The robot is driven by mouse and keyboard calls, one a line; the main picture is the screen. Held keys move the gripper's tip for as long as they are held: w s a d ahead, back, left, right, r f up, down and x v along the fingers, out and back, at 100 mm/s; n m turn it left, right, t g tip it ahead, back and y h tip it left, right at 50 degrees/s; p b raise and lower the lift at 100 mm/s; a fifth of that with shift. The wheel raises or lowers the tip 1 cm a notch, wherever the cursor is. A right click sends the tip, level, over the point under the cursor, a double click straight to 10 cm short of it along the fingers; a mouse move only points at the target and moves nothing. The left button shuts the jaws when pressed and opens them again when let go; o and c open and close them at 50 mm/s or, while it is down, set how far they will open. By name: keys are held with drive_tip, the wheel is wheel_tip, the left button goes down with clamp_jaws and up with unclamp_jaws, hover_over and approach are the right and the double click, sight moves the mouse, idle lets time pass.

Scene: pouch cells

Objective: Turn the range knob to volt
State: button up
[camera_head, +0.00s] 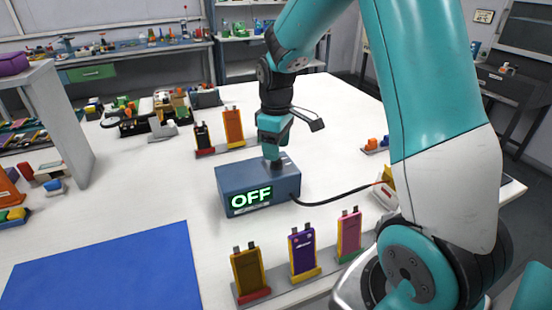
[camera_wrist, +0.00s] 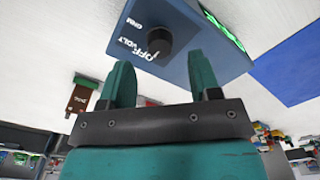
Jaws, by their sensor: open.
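The blue meter box (camera_head: 240,189) stands on the white table, and its front display (camera_head: 251,197) reads OFF in green. The black range knob (camera_wrist: 159,40) is on the box's top face, with the printed labels OFF, VOLT (camera_wrist: 127,44) and OHM (camera_wrist: 135,23) beside it in the wrist view. My gripper (camera_wrist: 160,75) is open, with one teal finger on each side below the knob and nothing between them. In the head view my gripper (camera_head: 272,158) points down over the box top and hides most of the knob.
A black cable (camera_head: 335,199) runs from the box to the right. Pouch cells in holders stand in front (camera_head: 302,250) and behind (camera_head: 233,125). A blue mat (camera_head: 110,270) lies at the front left. White table is bare left of the box.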

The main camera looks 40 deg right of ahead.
drive_tip(key=shift+f, duration=1.9)
drive_tip(key=c, duration=0.9)
drive_tip(key=m+p, duration=0.2)
drive_tip(key=m, duration=0.2)
drive_tip(key=shift+r+m, duration=0.15)
drive_tip(key=shift+m, duration=0.15)
drive_tip(key=m+p, duration=0.1)
drive_tip(key=m, duration=0.3)
drive_tip(key=shift+w, duration=0.1)
